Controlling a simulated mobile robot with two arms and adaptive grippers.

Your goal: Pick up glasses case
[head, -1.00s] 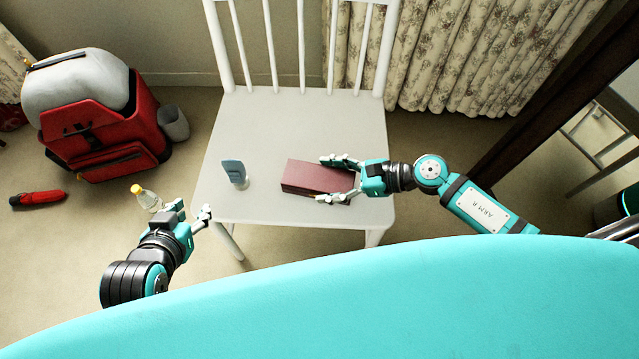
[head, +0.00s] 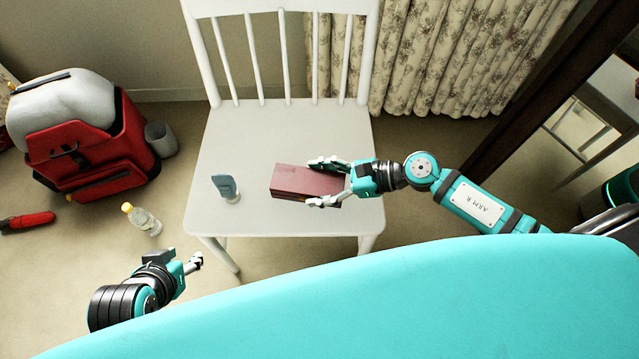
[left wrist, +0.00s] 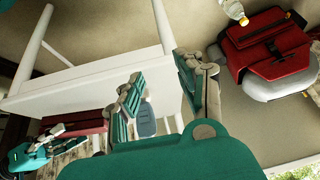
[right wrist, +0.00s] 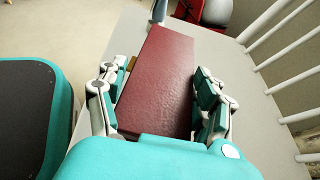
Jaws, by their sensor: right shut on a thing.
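The glasses case, a dark red box (head: 292,180), is at the front right part of the white chair's seat (head: 255,140). My right gripper (head: 322,182) has its fingers on the two long sides of the case and is shut on it. In the right wrist view the case (right wrist: 158,75) lies lengthwise between the fingers. I cannot tell whether it is clear of the seat. My left gripper (head: 194,262) is empty, in front of the chair at lower left. Its fingers are apart in the left wrist view (left wrist: 162,88).
A blue-grey bottle (head: 226,188) stands on the seat left of the case. Slatted chair back (head: 285,55) is behind.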

